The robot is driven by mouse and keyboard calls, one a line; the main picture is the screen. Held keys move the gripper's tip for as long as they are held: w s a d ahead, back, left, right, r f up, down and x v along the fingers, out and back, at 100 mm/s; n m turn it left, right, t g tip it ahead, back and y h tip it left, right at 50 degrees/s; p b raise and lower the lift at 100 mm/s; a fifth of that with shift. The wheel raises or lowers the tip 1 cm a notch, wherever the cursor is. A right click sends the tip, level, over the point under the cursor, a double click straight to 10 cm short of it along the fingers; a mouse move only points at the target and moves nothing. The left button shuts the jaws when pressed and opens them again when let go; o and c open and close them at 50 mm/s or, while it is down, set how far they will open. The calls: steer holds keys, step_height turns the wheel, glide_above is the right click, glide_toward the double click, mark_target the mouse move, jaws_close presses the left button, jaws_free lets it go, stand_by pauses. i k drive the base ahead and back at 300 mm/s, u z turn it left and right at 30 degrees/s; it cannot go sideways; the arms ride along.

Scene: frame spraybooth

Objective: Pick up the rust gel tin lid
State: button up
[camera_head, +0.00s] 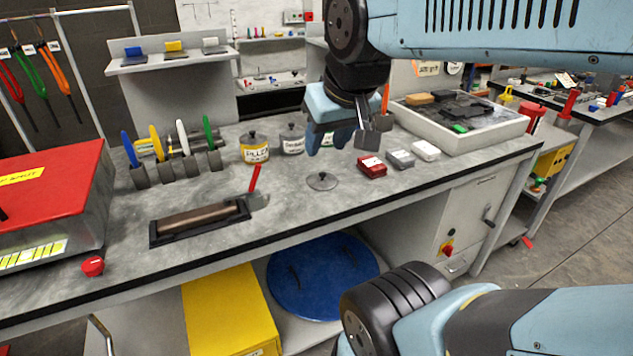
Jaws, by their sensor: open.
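A small round grey lid (322,181) with a dark knob lies flat on the grey bench (290,215), near its middle. My gripper (342,140) is open and empty, pointing down above and behind the lid in the picture, apart from it. A tin with a green mark (328,140) is partly hidden behind my gripper; I cannot read its label or see its top. To its left stand a white-labelled tin (292,142) and a yellow-labelled tin (255,149), both with knobbed lids on.
Red (371,167), grey (400,159) and white (426,150) blocks lie right of the lid. A shallow tray (480,138) is at the right end. Bench around the lid is clear.

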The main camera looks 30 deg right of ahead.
mark_target(318, 181)
steer(key=u, duration=1.2)
steer(key=i, duration=0.1)
steer(key=z, duration=3.3)
steer(key=k, duration=1.55)
steer(key=u, duration=0.95)
steer(key=i, duration=1)
steer(key=u, duration=0.05)
